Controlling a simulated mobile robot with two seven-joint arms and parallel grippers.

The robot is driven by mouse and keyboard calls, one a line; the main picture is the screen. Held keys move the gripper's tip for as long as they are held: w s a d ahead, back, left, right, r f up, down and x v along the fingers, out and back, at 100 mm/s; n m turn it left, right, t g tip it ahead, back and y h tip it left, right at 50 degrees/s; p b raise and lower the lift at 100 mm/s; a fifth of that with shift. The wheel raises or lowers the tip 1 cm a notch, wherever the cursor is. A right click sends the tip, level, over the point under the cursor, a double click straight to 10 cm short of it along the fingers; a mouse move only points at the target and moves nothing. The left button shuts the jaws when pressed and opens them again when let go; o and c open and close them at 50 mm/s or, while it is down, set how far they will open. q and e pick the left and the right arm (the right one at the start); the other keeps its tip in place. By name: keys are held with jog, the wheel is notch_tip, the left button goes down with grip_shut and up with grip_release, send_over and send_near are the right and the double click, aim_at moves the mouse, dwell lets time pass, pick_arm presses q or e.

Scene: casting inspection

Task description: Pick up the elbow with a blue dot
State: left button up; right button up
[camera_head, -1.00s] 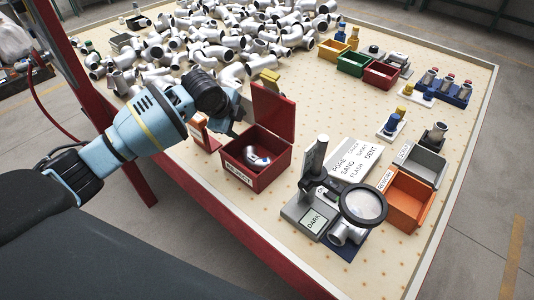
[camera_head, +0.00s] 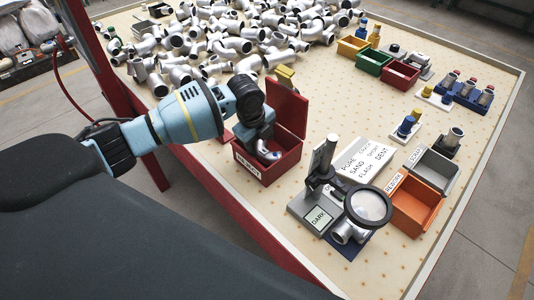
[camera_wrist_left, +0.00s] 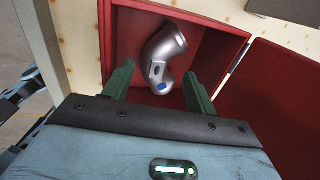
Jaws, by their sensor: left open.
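The elbow with a blue dot (camera_wrist_left: 163,52) is a silver pipe bend lying in the red box (camera_wrist_left: 205,26) in the left wrist view; its blue dot faces up near the lower end. In the head view the elbow (camera_head: 268,152) shows partly beneath my left gripper, inside the red box (camera_head: 268,173) with its lid raised. My left gripper (camera_wrist_left: 158,80) is open, its green fingers reaching in on either side of the elbow's lower end. My right gripper is not in view.
A large pile of silver elbows (camera_head: 230,35) covers the back left of the table. A magnifier stand (camera_head: 366,207) stands right of the red box, with an orange bin (camera_head: 415,205) and a grey bin (camera_head: 437,170) beyond. The raised red lid (camera_head: 287,105) stands close to my left gripper.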

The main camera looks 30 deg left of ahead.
aim_at(263, 149)
pick_arm(q)
jog(key=x, duration=0.4)
jog(key=shift+w+f, duration=0.1)
jog(key=shift+f, duration=0.3)
jog(key=shift+c, duration=0.3)
jog(key=shift+r, duration=0.1)
jog(key=c, duration=1.1)
jog(key=shift+w+d+r+v, duration=0.1)
jog(key=shift+w+v, duration=0.25)
jog(key=shift+v, duration=1.3)
jog(key=shift+w+d+r+v, duration=0.15)
jog(key=shift+w+v, duration=0.2)
jog(key=shift+v, duration=1.25)
jog(key=shift+w+d+v, duration=0.1)
jog(key=shift+w+v, duration=0.2)
jog(key=shift+v, duration=1.35)
jog(key=shift+c, duration=0.2)
